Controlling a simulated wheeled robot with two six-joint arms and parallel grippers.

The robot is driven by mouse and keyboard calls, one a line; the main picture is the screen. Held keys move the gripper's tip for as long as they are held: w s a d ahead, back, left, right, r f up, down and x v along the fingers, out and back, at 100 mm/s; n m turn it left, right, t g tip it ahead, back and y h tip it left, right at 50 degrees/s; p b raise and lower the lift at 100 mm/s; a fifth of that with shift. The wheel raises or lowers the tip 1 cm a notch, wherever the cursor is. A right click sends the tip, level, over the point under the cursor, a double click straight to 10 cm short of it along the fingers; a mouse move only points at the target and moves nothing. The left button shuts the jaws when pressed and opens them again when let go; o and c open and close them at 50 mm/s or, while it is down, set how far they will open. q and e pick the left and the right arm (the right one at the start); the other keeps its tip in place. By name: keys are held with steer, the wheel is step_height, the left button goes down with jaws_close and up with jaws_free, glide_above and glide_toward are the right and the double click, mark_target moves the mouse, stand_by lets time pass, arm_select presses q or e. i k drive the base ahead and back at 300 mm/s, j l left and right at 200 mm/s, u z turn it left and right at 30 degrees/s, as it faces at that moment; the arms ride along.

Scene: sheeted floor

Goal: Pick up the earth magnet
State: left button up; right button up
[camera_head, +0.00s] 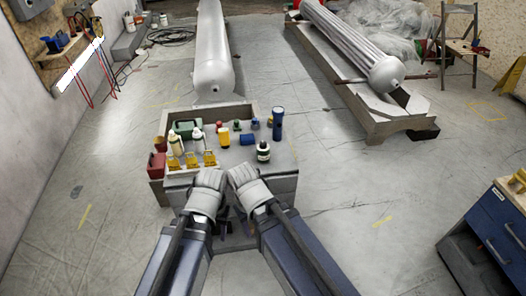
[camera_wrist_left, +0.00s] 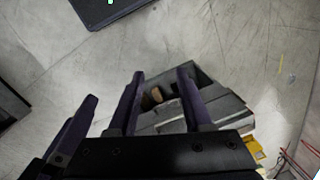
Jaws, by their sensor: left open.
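On a low grey bench (camera_head: 282,163) in the head view stand several small objects. I cannot tell for certain which object is the earth magnet. My left gripper (camera_head: 222,228) is partly seen as dark fingers below the bench's front edge, under my grey wrist.
The bench also holds a blue flashlight (camera_head: 277,124), a dark bottle (camera_head: 263,152), a yellow cylinder (camera_head: 223,137) and a green case (camera_head: 186,128). A blue cabinet (camera_head: 497,236) is at right.

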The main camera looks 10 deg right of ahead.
mark_target(263, 156)
steer(key=k+l+z, duration=0.1)
steer(key=z, duration=0.25)
steer(key=l+z, duration=0.2)
steer(key=z, duration=0.15)
steer(key=l+z, duration=0.2)
steer(key=z, duration=0.15)
steer(key=k, duration=0.05)
